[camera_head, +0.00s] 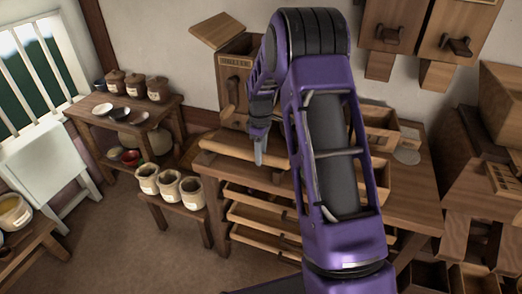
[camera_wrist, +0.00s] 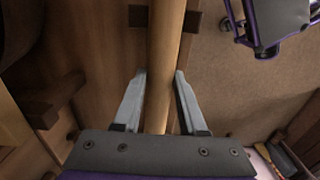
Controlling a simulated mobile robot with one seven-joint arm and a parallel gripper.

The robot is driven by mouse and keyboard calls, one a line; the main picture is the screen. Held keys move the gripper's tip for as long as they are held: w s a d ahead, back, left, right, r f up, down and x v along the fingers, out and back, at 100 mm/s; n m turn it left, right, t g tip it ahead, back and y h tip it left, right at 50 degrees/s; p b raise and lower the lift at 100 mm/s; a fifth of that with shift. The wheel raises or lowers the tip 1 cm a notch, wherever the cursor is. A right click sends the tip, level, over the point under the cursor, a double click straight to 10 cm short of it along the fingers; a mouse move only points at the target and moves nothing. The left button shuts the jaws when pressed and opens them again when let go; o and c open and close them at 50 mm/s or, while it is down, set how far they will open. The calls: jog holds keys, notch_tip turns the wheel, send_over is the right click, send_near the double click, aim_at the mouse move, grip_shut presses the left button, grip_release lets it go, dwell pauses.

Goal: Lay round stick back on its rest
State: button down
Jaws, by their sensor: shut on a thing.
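The round stick (camera_wrist: 164,60) is a long pale wooden rod running up the middle of the wrist view. My gripper (camera_wrist: 160,78) has one grey finger on each side of it and is shut on it. In the head view the stick (camera_head: 233,150) lies along the front edge of the wooden bench, with my gripper (camera_head: 259,158) at it. A dark bracket (camera_wrist: 192,21), likely part of the rest, shows on both sides of the stick near the top of the wrist view. I cannot tell whether the stick touches it.
The bench (camera_head: 408,208) has slatted shelves (camera_head: 262,220) below its front. A low stool with several filled pots (camera_head: 168,184) stands to the left. A side table (camera_head: 120,108) with jars and bowls is farther left. Open floor (camera_head: 130,235) lies in front.

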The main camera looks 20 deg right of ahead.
jog(key=shift+f, duration=0.3)
jog(key=shift+c, duration=1.9)
grip_release()
